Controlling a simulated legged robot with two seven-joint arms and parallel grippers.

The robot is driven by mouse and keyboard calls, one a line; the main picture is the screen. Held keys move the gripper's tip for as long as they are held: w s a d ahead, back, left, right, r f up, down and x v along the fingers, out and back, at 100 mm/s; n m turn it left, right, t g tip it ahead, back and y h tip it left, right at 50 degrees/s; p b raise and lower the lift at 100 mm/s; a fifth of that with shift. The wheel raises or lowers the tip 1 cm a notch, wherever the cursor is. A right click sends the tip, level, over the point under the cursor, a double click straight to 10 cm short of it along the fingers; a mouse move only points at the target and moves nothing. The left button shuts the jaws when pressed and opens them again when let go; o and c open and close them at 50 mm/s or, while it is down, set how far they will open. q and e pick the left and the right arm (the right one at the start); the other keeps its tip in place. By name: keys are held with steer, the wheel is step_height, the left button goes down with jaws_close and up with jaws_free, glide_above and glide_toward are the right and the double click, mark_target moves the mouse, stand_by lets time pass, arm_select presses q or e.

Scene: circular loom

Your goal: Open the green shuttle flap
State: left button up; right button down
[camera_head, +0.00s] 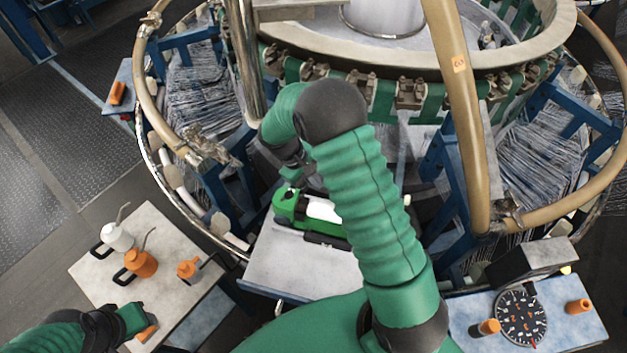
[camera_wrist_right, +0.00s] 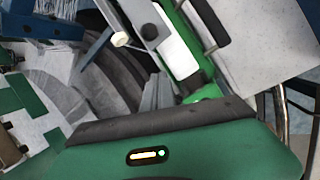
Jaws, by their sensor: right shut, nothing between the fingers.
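The green shuttle (camera_head: 291,206), with a white middle part and dark lower edge, lies at the loom's front opening above a pale plate. My right arm covers its right part. In the right wrist view the shuttle (camera_wrist_right: 178,42) shows as a slanted green and white body. I cannot tell how its flap stands. My right gripper (camera_head: 303,172) is shut and empty, just above and behind the shuttle, partly hidden by its own arm; I cannot tell if it touches. My left gripper (camera_head: 125,320) is low at the left, over the side table; its jaws are unclear.
The left side table (camera_head: 178,238) bears a white oil can (camera_head: 117,237), an orange can (camera_head: 141,263) and another orange item (camera_head: 188,268). A dial (camera_head: 521,318) sits on the right bench. The loom's curved tan pipe (camera_head: 460,110) and blue frames crowd the right gripper.

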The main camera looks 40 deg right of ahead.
steer(key=s+d+f+p, duration=0.1)
steer(key=f, duration=0.1)
steer(key=s+d+f+p, duration=0.1)
steer(key=s+d+f, duration=0.1)
steer(key=shift+s, duration=0.3)
steer(key=shift+s+a+r, duration=0.1)
steer(key=shift+s+r, duration=0.05)
steer(key=shift+s, duration=0.15)
steer(key=shift+s+a, duration=0.1)
steer(key=shift+a, duration=0.05)
steer(key=shift+w, duration=0.25)
